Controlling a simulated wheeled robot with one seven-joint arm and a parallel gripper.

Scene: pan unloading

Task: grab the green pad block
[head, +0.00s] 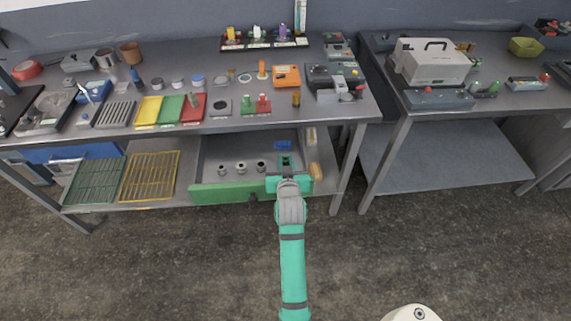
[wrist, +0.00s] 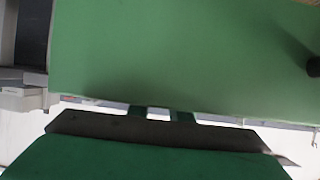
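A flat green pad (head: 171,109) lies on the left workbench between a yellow pad and a red pad. My gripper (head: 286,162) is low, at the right end of the green front panel (head: 230,191) of an open drawer under this bench, well away from the pad. In the wrist view, a large green surface with a dark knob, seemingly that panel (wrist: 170,55), fills most of the picture. Two short fingers of my gripper (wrist: 160,114) show apart below it; their tips are hidden, so I cannot tell whether anything is between them.
The drawer holds several small metal pieces (head: 240,167) and a blue piece (head: 283,145). A green rack (head: 94,181) and a yellow rack (head: 150,176) lie left of it. Small green and red blocks (head: 262,104) stand right of the pads. The floor in front is clear.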

